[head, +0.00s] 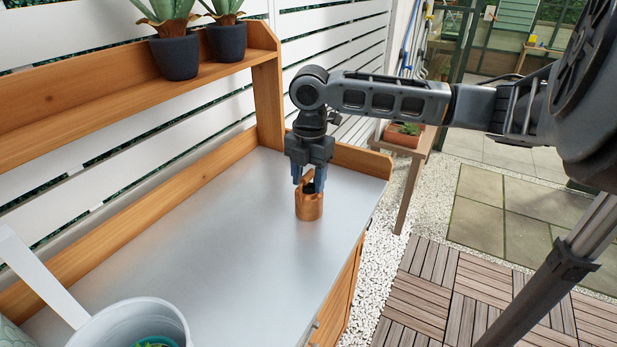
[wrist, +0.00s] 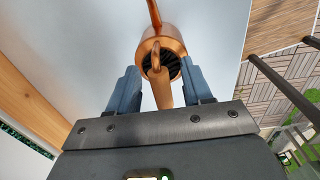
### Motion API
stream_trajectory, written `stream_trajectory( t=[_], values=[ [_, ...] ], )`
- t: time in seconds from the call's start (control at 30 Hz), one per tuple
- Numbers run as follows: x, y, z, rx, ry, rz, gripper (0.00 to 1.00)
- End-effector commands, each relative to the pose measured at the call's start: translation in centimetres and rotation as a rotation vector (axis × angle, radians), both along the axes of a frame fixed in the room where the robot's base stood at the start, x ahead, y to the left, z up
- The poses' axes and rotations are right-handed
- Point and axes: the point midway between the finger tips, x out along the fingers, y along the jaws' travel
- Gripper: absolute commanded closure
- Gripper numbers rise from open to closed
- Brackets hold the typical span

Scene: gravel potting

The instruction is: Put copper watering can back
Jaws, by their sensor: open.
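The copper watering can (head: 309,207) stands upright on the bench's grey metal top, towards its far right end. My gripper (head: 309,184) points down just above and around the top of the can. In the wrist view the can (wrist: 171,45) shows between and slightly beyond the two fingers of my gripper (wrist: 163,88), with its dark open mouth and its copper handle strip facing me. The fingers are apart with gaps on both sides. I cannot tell whether the handle lies fully between the fingertips.
The potting bench top (head: 215,225) is clear around the can. A wooden shelf (head: 120,101) with dark potted plants (head: 175,57) runs along the back. A whitish bucket (head: 130,322) stands at the near left. A side table with a terracotta planter (head: 402,136) stands beyond the bench.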

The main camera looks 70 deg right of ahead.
Motion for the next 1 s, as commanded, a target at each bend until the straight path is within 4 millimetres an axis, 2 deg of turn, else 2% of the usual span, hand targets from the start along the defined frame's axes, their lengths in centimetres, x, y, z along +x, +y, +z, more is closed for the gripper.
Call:
stream_trajectory(
  t=[0.17,0.6,0.8,1.0],
  values=[
    [0.0,-0.1,1.6,-0.003,-0.002,0.0,0.5],
    [-0.1,0.0,10.0,-0.003,-0.002,0.002,0.5],
    [-0.2,0.0,11.9,0.0,-0.001,0.0,0.5],
    [-0.3,0.0,12.3,0.0,-0.001,0.0,0.5]
  ],
)
